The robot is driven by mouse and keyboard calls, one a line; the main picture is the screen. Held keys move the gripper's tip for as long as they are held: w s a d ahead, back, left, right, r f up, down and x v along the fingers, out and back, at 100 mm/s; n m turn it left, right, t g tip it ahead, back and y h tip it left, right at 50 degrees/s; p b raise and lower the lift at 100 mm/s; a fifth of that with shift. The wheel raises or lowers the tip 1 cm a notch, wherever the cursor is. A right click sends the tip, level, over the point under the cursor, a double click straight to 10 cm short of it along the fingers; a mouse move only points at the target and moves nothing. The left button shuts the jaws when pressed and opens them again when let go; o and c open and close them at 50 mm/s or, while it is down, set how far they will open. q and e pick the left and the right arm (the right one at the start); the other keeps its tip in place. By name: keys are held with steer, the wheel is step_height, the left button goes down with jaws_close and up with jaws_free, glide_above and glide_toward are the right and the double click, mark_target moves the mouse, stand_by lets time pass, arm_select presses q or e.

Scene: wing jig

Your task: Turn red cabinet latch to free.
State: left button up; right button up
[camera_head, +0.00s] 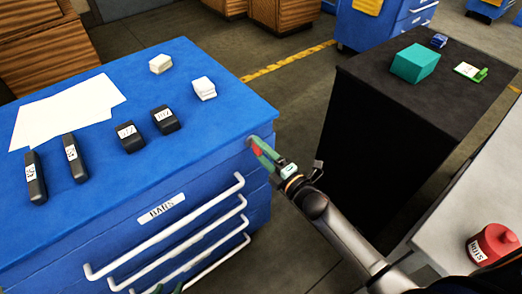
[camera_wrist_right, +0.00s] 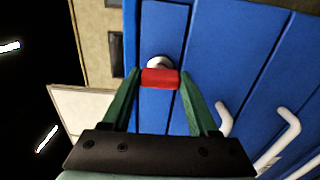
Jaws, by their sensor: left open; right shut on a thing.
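The red latch (camera_wrist_right: 160,78) sits on a round pale mount on the blue cabinet (camera_head: 190,217). In the head view a little of the red latch (camera_head: 256,149) shows between green fingers at the cabinet's right corner. My right gripper (camera_wrist_right: 158,80) is shut on the latch, with one green finger on each side of it. It also shows in the head view (camera_head: 262,153). My left gripper (camera_head: 167,288) shows only its green fingertips at the bottom edge, below the drawer handles. It is open; the rest is out of frame.
White sheets (camera_head: 68,110), several black blocks (camera_head: 130,137) and two white blocks (camera_head: 204,88) lie on the cabinet top. White drawer handles (camera_head: 165,226) stick out in front. A black stand (camera_head: 365,125) holds a teal block (camera_head: 413,63). A red container (camera_head: 492,244) stands at right.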

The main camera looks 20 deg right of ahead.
steer(key=o, duration=1.4)
steer(key=v, duration=1.2)
steer(key=shift+s+d, duration=0.1)
steer(key=shift+s, duration=0.15)
steer(key=s+a+f+m+g+h+p, duration=0.1)
steer(key=s+f+m+g+p, duration=0.1)
steer(key=s+m, duration=0.2)
steer(key=s+a+f+m+g+h+p, duration=0.1)
steer(key=s+f+m+g+p, duration=0.1)
steer(key=m, duration=0.7)
steer(key=s+a+f+m+g+h+p, duration=0.1)
steer(key=s+f+m+g+p, duration=0.2)
steer(key=s+m, duration=0.4)
steer(key=shift+a+f+g+h, duration=0.3)
steer(key=shift+g+h, duration=0.1)
steer(key=shift+g, duration=0.1)
